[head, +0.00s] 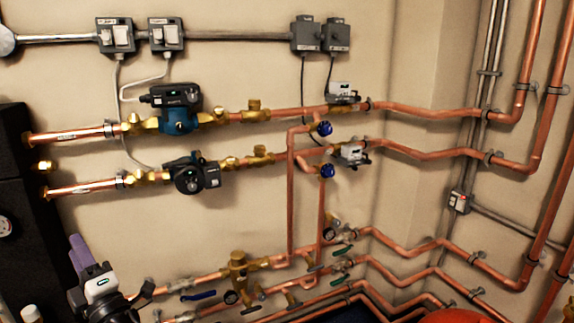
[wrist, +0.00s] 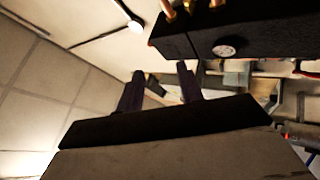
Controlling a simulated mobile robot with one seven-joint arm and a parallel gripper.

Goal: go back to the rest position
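My gripper (wrist: 159,84) shows in the wrist view with its two dark purple fingers spread apart and nothing between them. In the head view a purple finger part of my gripper (head: 80,252) shows at the lower left, pointing up, beside the black unit and in front of the wall. The white and black part of my arm is below it, at the lower left edge of the lower pipes. No object is held. The rest position itself is not marked in either view.
A black unit (head: 22,180) with a round gauge stands at the left; it also shows in the wrist view (wrist: 250,30), close beyond the fingers. Copper pipes (head: 400,110) with pumps (head: 182,112) and valves run along the wall. The left wrist view area shows bare tiled surface.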

